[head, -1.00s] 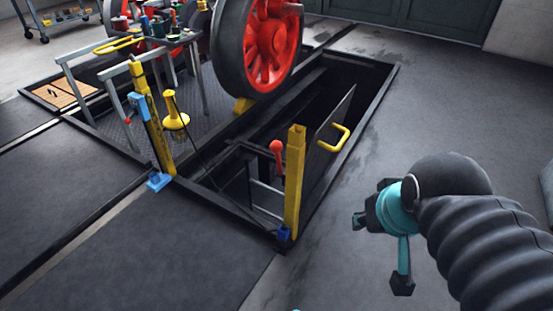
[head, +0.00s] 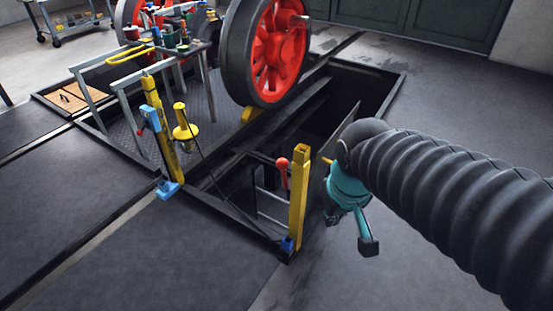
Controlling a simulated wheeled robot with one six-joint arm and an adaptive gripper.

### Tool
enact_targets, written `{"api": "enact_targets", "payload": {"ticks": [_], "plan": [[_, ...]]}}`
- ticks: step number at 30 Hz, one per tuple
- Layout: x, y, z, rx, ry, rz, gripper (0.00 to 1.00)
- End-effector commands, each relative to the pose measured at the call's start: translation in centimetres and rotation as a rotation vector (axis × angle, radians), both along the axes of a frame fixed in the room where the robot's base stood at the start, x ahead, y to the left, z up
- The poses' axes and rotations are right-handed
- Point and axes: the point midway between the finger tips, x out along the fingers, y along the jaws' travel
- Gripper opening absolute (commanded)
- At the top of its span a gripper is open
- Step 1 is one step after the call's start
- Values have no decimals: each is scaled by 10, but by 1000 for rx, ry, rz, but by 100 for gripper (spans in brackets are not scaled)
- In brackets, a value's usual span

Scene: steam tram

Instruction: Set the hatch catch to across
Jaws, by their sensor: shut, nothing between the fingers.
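A red-knobbed lever (head: 282,164) stands upright at the near end of the open pit, just left of a yellow post (head: 299,200). I cannot tell whether it is the hatch catch. A dark hatch panel (head: 337,137) stands raised at the pit's right side. Its yellow handle (head: 326,160) is mostly hidden behind my arm. My gripper (head: 350,222), teal and dark, is shut and empty. In the picture it is right of the yellow post, beside the pit's right edge, apart from the lever.
A large red wheel (head: 272,60) stands over the pit. A second yellow post (head: 166,140), a yellow lamp-like object (head: 184,128) and grey railings are to the left. A tool tray (head: 185,48) is behind them. The dark floor (head: 110,220) at the near left is clear.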

Motion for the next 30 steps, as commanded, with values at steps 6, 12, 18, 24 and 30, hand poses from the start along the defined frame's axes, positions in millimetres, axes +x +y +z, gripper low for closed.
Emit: {"api": "enact_targets", "payload": {"ticks": [6, 12, 18, 24, 30], "plan": [[32, 37, 10, -99, 56, 302, 0], [62, 74, 12, -209, 89, 684, 0], [88, 104, 9, -314, 102, 1078, 0], [110, 125, 8, -410, 101, 1443, 0], [131, 135, 11, -506, 84, 1775, 0]]}}
